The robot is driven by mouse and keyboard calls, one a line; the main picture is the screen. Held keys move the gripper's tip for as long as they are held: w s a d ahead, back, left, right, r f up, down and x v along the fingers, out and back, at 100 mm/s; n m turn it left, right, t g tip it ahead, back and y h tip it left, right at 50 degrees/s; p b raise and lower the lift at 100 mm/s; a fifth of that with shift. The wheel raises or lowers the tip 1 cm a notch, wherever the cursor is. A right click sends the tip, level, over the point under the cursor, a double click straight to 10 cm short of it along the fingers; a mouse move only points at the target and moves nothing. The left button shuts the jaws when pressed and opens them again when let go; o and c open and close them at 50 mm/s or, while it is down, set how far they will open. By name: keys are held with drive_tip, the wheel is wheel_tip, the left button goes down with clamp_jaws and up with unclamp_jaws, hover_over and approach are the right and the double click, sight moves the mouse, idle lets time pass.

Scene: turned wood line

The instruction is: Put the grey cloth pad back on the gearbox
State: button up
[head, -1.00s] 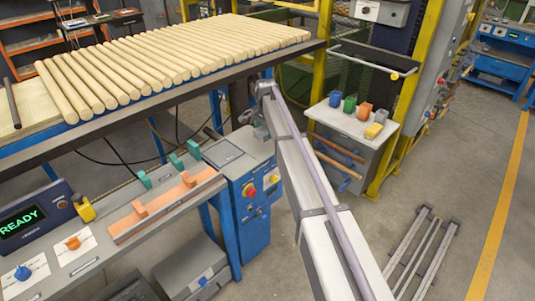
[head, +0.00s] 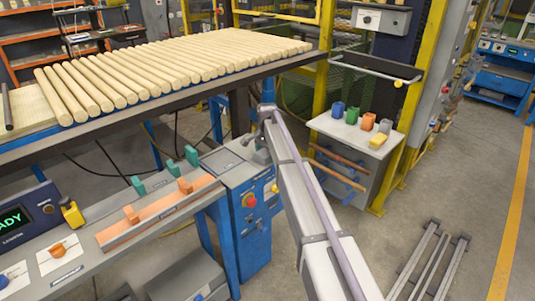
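I cannot make out the grey cloth pad or the gearbox for certain. A flat dark grey square (head: 222,161) lies on top of the blue cabinet with the red button; I cannot tell whether it is cloth or a fixed plate.
A bench of pale turned rods (head: 170,75) spans the back left. Below it, a worktop has an orange rail (head: 160,214), green blocks and a yellow clamp (head: 72,214). Metal rails (head: 430,262) lie on the floor.

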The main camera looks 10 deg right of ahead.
sight(267, 151)
drive_tip(key=shift+o, duration=1)
wheel_tip(267, 151, up, 13)
drive_tip(key=p, duration=1.3)
drive_tip(key=s+n, duration=1.1)
drive_tip(key=s, duration=3)
drive_tip(key=shift+s+f+b, duration=0.25)
drive_tip(key=shift+f+b, duration=0.1)
